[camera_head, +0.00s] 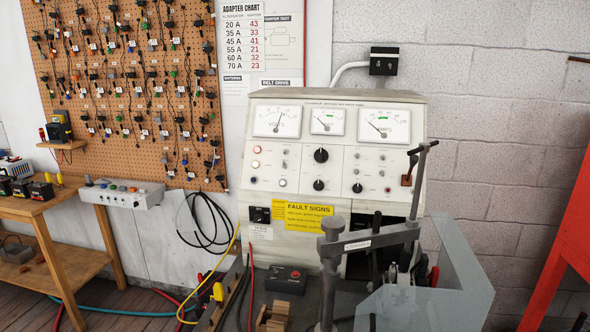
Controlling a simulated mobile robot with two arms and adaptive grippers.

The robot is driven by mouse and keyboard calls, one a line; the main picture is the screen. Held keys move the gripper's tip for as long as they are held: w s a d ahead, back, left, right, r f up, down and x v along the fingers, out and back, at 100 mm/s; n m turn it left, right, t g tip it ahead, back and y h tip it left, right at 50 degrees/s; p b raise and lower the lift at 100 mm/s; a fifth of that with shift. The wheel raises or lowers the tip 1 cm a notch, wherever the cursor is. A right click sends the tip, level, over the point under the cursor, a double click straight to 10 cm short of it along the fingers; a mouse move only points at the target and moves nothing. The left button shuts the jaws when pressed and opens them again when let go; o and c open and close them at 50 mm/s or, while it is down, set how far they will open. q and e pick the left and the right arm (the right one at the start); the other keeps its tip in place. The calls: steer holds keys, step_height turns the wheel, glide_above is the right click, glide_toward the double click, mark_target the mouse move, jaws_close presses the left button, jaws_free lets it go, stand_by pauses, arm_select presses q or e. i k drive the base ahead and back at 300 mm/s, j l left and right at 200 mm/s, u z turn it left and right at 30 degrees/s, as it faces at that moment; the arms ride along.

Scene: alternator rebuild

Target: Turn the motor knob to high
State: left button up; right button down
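A cream test bench with a sloped control panel (340,168) stands against the wall. It carries several black knobs: a large one (321,155) in the upper middle, a smaller one (318,185) below it, and another (357,188) to the right. A black switch plate (259,214) sits at the lower left beside a yellow fault signs label (309,216). The lettering around the knobs is too small to read, so I cannot tell which is the motor knob or its setting. Neither of my grippers is in view.
A grey clamp arm with a lever (370,240) stands in front of the panel's lower right. A clear guard (450,275) is beside it. A small dark control box (287,279) lies on the bench bed. A wooden table (45,208) is at left, a red frame (565,250) at right.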

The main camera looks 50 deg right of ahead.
mark_target(318, 186)
steer(key=z, duration=1.8)
steer(key=l, duration=1.65)
steer(key=k, duration=0.05)
